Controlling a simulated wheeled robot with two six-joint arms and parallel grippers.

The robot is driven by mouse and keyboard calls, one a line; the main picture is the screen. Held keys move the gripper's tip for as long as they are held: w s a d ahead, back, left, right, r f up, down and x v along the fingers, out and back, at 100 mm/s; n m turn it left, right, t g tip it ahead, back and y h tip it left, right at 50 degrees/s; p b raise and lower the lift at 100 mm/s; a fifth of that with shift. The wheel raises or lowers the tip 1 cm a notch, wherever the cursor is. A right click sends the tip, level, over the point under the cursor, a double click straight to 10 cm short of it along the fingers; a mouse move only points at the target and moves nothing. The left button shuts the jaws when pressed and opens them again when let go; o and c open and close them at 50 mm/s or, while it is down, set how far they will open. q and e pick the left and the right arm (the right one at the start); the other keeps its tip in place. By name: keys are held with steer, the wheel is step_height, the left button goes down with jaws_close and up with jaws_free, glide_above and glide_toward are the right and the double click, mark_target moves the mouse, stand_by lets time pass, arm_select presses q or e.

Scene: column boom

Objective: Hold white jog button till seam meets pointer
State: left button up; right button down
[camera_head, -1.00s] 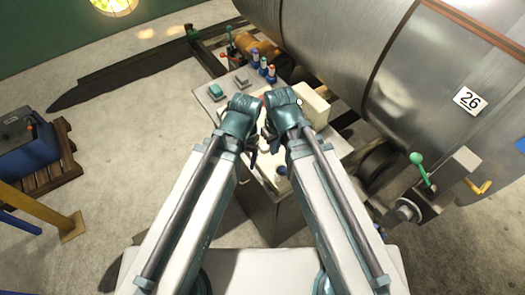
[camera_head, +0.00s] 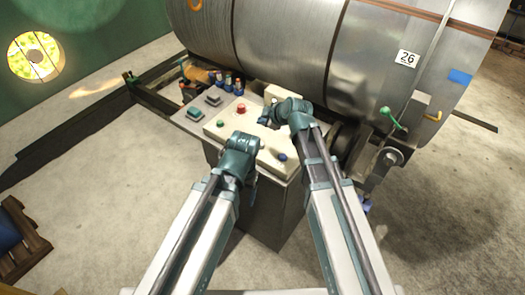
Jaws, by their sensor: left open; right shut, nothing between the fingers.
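A control panel (camera_head: 199,130) with several buttons stands below the big metal drum (camera_head: 290,45). It carries a red button (camera_head: 241,108), a green one (camera_head: 220,123) and a blue one (camera_head: 282,156). I cannot make out a white jog button. My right gripper (camera_head: 265,119) is shut and empty over the panel's upper right, by a cream box. My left gripper (camera_head: 252,178) is open at the panel's front edge, mostly hidden by its own wrist. Dark and brown lines cross the drum; I cannot tell which is the seam. A yellow piece (camera_head: 433,117) by the drum's right end may be the pointer.
Several small blue-and-red-topped bottles (camera_head: 228,84) stand at the panel's back edge. A wooden pallet (camera_head: 20,240) lies at the lower left. The floor left of the panel is clear.

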steer(key=shift+w+d, duration=0.1)
steer(key=shift+d, duration=0.05)
steer(key=shift+f, duration=0.1)
steer(key=b, duration=0.9)
glide_toward(259, 141)
steer(key=x, duration=0.3)
steer(key=r+x, duration=0.1)
steer(key=x, duration=0.1)
steer(key=shift+w+a+f, duration=0.2)
steer(key=shift+w+a, duration=0.15)
steer(key=shift+w, duration=0.05)
stand_by(1.0)
steer(key=shift+f+b, duration=0.35)
steer(key=shift+f, duration=0.05)
steer(key=shift+f+b, duration=0.5)
stand_by(3.7)
